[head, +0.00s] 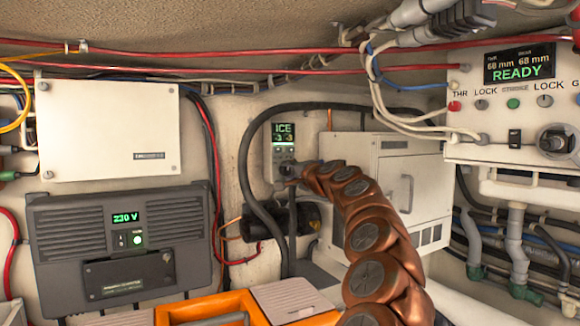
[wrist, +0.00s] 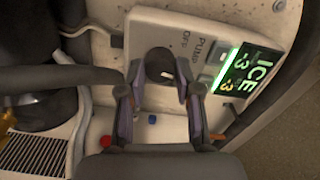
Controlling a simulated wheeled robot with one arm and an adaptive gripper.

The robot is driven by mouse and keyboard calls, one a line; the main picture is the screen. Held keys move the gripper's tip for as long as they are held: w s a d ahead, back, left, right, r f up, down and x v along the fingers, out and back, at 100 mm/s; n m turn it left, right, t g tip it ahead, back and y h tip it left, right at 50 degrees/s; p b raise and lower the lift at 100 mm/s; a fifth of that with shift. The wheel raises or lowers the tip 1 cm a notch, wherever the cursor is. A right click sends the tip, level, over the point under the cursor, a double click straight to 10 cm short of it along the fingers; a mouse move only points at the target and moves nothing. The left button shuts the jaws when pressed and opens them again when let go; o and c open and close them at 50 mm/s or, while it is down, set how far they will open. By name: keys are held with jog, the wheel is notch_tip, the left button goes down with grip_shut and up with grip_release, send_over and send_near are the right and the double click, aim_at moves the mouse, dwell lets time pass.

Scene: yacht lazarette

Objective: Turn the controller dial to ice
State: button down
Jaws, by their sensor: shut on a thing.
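The controller (head: 283,153) is a small pale panel on the back wall in the head view. Its lit green display (head: 283,132) reads ICE with -3 and -3 below. In the wrist view the controller (wrist: 145,28) shows close up and tilted, with the words OFF and PUMP beside the dial and the same display (wrist: 245,76). The dark round dial (wrist: 160,62) sits between the two fingers of my gripper (wrist: 160,82), which is shut on it. In the head view my gripper (head: 290,172) is at the controller's lower part and hides the dial.
A white cabinet (head: 405,165) stands right of the controller, close to my arm. A black hose (head: 243,165) loops down on the left. A grey 230 V unit (head: 60,240) and a READY panel (head: 480,130) flank the space. An orange case (head: 200,305) is below.

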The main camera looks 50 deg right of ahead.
jog(key=shift+m+p, duration=0.5)
jog(key=shift+m, duration=0.3)
jog(key=c, duration=0.8)
grip_release()
jog(key=shift+s, duration=0.1)
jog(key=v, duration=1.2)
